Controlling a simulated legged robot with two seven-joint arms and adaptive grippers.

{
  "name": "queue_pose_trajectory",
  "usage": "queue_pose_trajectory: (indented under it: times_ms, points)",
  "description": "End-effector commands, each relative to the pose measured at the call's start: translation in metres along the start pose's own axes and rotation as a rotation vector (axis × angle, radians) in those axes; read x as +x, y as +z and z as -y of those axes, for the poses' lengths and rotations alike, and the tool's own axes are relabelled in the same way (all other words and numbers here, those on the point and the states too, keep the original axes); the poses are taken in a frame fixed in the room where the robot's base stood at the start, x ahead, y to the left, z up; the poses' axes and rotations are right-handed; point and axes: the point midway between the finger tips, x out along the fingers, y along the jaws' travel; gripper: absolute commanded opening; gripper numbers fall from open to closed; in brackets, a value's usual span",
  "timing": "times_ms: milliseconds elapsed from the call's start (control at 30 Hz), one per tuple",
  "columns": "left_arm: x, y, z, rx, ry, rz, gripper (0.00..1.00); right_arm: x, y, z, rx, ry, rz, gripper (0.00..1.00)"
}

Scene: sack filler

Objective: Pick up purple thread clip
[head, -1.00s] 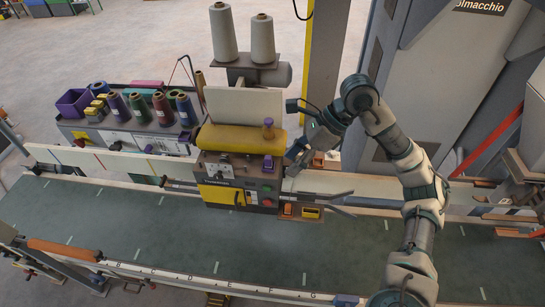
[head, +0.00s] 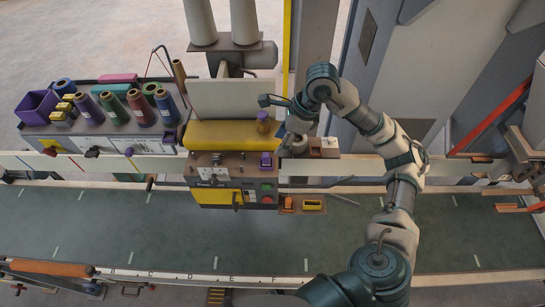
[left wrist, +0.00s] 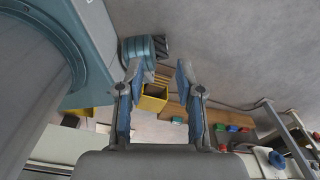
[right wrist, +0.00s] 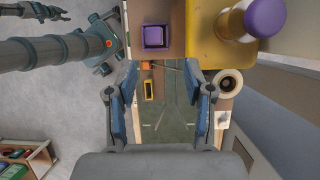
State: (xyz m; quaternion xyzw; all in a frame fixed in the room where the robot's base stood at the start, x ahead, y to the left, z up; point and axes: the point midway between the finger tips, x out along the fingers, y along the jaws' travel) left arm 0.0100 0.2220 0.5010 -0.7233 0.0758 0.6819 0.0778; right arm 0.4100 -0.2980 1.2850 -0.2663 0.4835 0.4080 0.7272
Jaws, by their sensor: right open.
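A small purple square piece, which looks like the purple thread clip (head: 266,160), sits on the upper right of the sack machine's control box (head: 236,192). In the right wrist view the purple clip (right wrist: 155,37) is at the top, beyond my right fingertips. My right gripper (head: 287,136) is beside the machine's right side, right of the clip; its jaws (right wrist: 161,80) are open and empty. My left gripper (left wrist: 158,75) is open and empty in the left wrist view, away from the clip, and is not seen in the head view.
Orange (head: 288,203) and yellow (head: 312,205) pieces lie on a small ledge. A purple bin (head: 37,106) and several cones stand at left. The green conveyor (head: 120,223) looks clear.

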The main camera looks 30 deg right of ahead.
Motion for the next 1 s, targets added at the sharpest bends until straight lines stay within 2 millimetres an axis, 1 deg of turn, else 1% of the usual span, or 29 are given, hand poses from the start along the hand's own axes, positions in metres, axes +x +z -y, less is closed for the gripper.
queue_pose_trajectory:
  times_ms: [33, 133, 233, 333, 400, 533, 667, 800, 867, 900, 967, 1000]
  points:
    - [-0.002, -0.003, 0.001, 0.000, -0.001, -0.004, 0.36, 0.007, 0.003, -0.002, -0.003, 0.003, -0.002, 0.52]
    - [-0.002, -0.013, 0.006, 0.000, -0.007, -0.018, 0.36, 0.016, 0.006, -0.004, -0.006, -0.001, -0.002, 0.52]
    - [-0.005, -0.028, 0.017, 0.001, -0.020, -0.040, 0.36, 0.022, 0.005, -0.005, -0.005, -0.001, -0.003, 0.52]
    - [-0.011, -0.035, 0.026, -0.001, -0.030, -0.049, 0.36, 0.034, 0.002, -0.003, -0.004, 0.003, -0.002, 0.52]
    - [-0.017, -0.033, 0.029, -0.002, -0.035, -0.047, 0.36, 0.045, -0.002, 0.000, -0.002, 0.006, 0.000, 0.52]
    - [-0.020, -0.024, 0.032, -0.001, -0.038, -0.034, 0.36, 0.063, -0.005, 0.004, -0.001, 0.004, 0.005, 0.52]
    - [-0.020, -0.015, 0.029, -0.001, -0.035, -0.021, 0.36, 0.069, -0.007, 0.005, -0.001, 0.003, 0.008, 0.52]
    - [-0.019, -0.016, 0.017, -0.003, -0.020, -0.022, 0.36, 0.069, -0.004, 0.004, -0.001, 0.001, 0.005, 0.52]
    - [-0.018, -0.018, 0.010, -0.002, -0.012, -0.024, 0.36, 0.070, -0.003, 0.003, -0.002, 0.001, 0.003, 0.37]
    - [-0.018, -0.019, 0.007, -0.002, -0.008, -0.025, 0.36, 0.070, -0.003, 0.003, -0.002, 0.000, 0.003, 0.27]
    - [-0.018, -0.020, 0.005, -0.001, -0.006, -0.027, 0.36, 0.070, -0.001, 0.002, -0.003, 0.000, 0.002, 0.12]
    - [-0.018, -0.021, 0.005, 0.000, -0.007, -0.028, 0.36, 0.070, 0.000, 0.001, -0.003, -0.001, 0.001, 0.02]
